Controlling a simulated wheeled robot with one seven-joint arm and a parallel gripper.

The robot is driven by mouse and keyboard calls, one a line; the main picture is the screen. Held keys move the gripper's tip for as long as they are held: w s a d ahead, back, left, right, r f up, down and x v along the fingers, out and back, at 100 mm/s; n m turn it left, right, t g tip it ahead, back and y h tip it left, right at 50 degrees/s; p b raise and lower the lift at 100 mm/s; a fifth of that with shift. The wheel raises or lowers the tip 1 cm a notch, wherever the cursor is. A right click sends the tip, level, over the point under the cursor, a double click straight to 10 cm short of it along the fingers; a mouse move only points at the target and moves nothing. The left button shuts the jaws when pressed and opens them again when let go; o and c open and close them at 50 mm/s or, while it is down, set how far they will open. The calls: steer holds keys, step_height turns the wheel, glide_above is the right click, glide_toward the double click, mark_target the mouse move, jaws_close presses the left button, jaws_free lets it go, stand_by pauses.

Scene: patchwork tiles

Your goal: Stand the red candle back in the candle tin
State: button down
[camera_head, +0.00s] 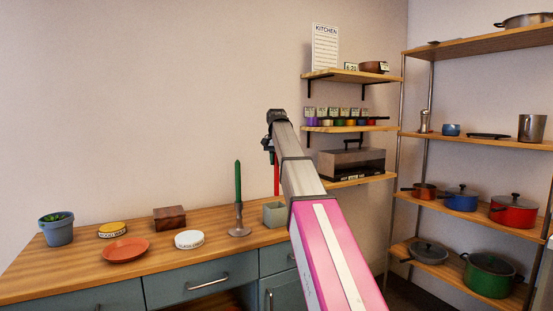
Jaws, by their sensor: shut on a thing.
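The red candle (276,180) hangs upright beneath my gripper (270,150), which is shut on its upper part. My arm hides part of the candle's right side and top. A square grey-green tin (271,214), seemingly the candle tin, stands on the wooden counter below the candle, its right side partly behind my arm. The candle's lower end shows just above the tin's rim in the picture. I cannot tell whether it is directly over the opening.
A green candle in a holder (239,205) stands just left of the tin. A white round tin (189,239), orange plate (125,249), wooden box (169,217), yellow tin (112,230) and potted plant (57,228) share the counter (80,263). Shelves (350,128) are at right.

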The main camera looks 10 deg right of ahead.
mark_target(277, 186)
steer(key=shift+f, duration=5.6)
steer(key=c, duration=0.9)
jaws_free()
step_height(277, 186, up, 11)
steer(key=shift+s+f, duration=0.1)
steer(key=shift+s, duration=0.05)
